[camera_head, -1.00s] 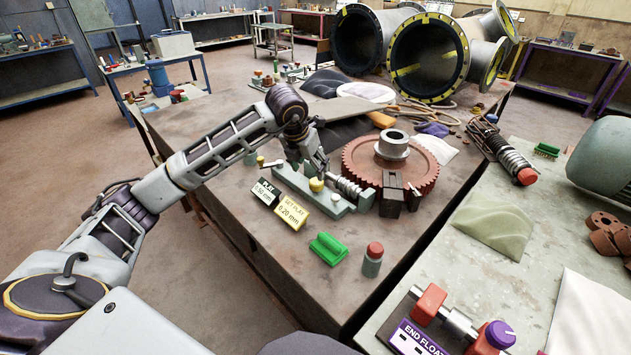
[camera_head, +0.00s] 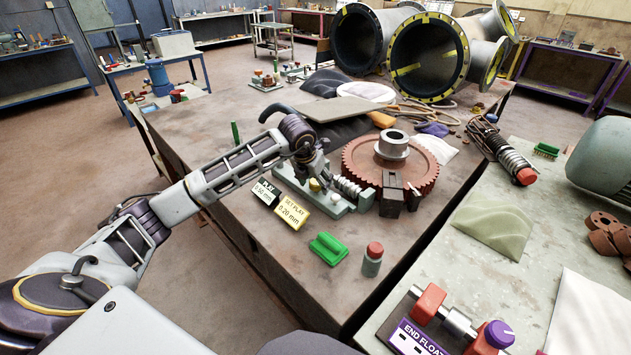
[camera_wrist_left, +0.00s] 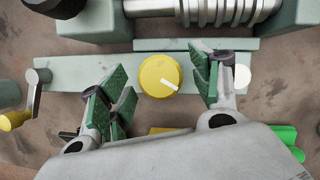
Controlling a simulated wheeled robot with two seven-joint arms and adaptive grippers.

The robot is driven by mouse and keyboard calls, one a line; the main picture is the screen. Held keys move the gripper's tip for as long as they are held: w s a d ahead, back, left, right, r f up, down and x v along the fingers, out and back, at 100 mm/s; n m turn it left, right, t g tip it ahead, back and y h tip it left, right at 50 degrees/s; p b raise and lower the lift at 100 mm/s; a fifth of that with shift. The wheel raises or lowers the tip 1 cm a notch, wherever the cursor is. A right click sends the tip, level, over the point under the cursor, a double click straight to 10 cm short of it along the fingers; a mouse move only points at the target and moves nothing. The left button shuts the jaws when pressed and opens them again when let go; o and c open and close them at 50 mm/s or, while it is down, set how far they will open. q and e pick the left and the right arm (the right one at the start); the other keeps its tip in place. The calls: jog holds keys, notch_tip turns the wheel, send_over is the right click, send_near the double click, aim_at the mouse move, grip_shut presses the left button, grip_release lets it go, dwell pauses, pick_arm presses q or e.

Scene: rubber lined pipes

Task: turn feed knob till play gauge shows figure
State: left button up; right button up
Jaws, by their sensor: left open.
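The yellow feed knob (camera_head: 315,185) sits on the grey-green base (camera_head: 335,207) of the worm and gear rig. It also shows in the left wrist view (camera_wrist_left: 158,76), with a white pointer mark slanting to lower right. My left gripper (camera_head: 314,176) is open over the knob. In the wrist view its green-padded fingers stand on either side of the knob, with visible gaps; height above it is hard to judge. The dark play gauge (camera_head: 265,192) appears to read 0.50 mm. The yellow set-play sign (camera_head: 293,210) reads 0.20 mm. My right gripper is not in view.
The red-brown gear (camera_head: 365,160) and steel worm (camera_head: 350,188) stand right of the knob. A crank with a yellow grip (camera_wrist_left: 15,119) lies left of it. A green block (camera_head: 328,248) and a red-capped cylinder (camera_head: 373,260) stand in front.

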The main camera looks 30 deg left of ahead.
pick_arm(q)
jog(key=c, duration=1)
jog(key=shift+c, duration=0.2)
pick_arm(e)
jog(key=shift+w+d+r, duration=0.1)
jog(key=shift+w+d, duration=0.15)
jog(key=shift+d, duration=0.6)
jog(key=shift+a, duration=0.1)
